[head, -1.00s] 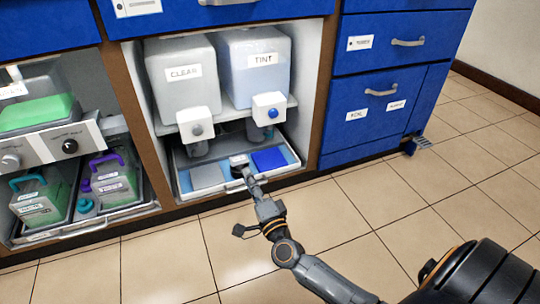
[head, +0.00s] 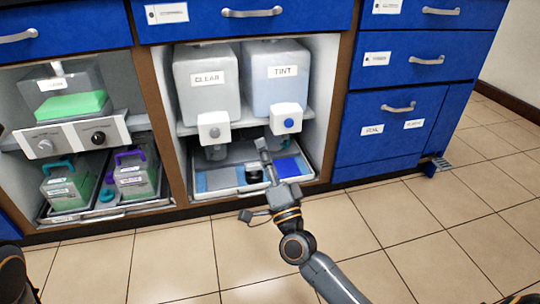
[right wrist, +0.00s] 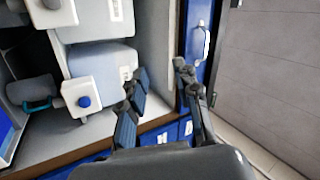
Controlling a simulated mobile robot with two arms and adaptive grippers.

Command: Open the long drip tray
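A wide, shallow grey tray (head: 222,192) sits at the floor of the open bay under the containers marked CLEAR (head: 207,85) and TINT (head: 288,80); it holds blue pads. Another tray (head: 82,217) with green-filled containers is in the left bay. I cannot tell which is the long one from its label. My right gripper (head: 265,158) reaches in front of the right tray, over its middle, apart from its front rim as far as I can tell. In the right wrist view the right gripper (right wrist: 160,82) is open with nothing between its fingers.
White taps (head: 213,128) and (head: 289,118) hang low over the right tray. A dark round thing (head: 254,173) shows beside my right gripper. Blue drawers (head: 388,130) stand to the right. The tiled floor (head: 170,262) in front is clear.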

